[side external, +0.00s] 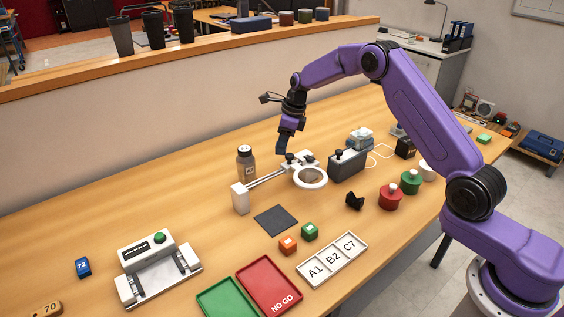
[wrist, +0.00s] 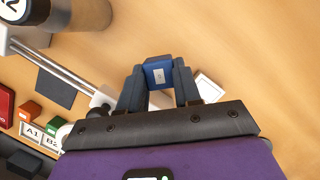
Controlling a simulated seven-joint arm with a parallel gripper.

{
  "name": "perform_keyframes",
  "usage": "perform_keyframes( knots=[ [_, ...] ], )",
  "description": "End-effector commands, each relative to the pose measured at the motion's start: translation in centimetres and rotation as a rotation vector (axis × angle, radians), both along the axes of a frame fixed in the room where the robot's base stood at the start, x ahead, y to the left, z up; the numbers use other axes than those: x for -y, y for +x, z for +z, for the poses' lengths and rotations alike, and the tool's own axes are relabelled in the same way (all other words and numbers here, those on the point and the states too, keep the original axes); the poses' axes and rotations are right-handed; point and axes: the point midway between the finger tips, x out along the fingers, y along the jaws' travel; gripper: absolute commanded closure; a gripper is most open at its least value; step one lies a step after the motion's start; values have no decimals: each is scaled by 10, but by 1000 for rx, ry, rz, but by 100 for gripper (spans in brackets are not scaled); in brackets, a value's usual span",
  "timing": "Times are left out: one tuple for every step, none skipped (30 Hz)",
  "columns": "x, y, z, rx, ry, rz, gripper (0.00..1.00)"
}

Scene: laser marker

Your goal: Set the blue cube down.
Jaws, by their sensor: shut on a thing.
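A blue cube (wrist: 158,73) with a pale label sits between the two dark fingers of my gripper (wrist: 159,84) in the wrist view. My gripper is shut on it. In the side external view my gripper (side external: 283,146) points down, above and behind the ring magnifier. The held cube cannot be told apart from the dark fingers there. The gripper appears to be above the table, but the exact height is unclear. Another blue block (side external: 83,266), marked 72, lies at the far left of the table.
A dark mat (side external: 276,220), orange cube (side external: 288,245) and green cube (side external: 309,232) lie nearer. Wood behind is clear.

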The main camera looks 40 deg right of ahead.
Motion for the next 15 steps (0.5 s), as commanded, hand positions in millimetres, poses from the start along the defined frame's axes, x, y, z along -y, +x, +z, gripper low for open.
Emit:
perform_keyframes(
  knots=[
    [0,-1,-9,-2,1,0,100],
    [0,-1,-13,-2,1,0,100],
    [0,0,-17,-1,1,-1,100],
    [0,0,-19,-1,1,-1,100],
    [0,0,-21,-1,1,0,100],
    [0,0,-23,-1,1,0,100],
    [0,0,-25,0,0,1,100],
    [0,0,-26,0,0,1,100],
    [0,0,-30,0,1,1,100],
    [0,-1,-33,-1,0,1,100],
    [0,-1,-36,-2,0,1,100],
    [0,-1,-42,-2,0,2,100],
    [0,-1,-46,-3,0,1,100],
    [0,-1,-50,-3,0,1,100],
    [0,-1,-55,-2,1,1,100]
  ],
)
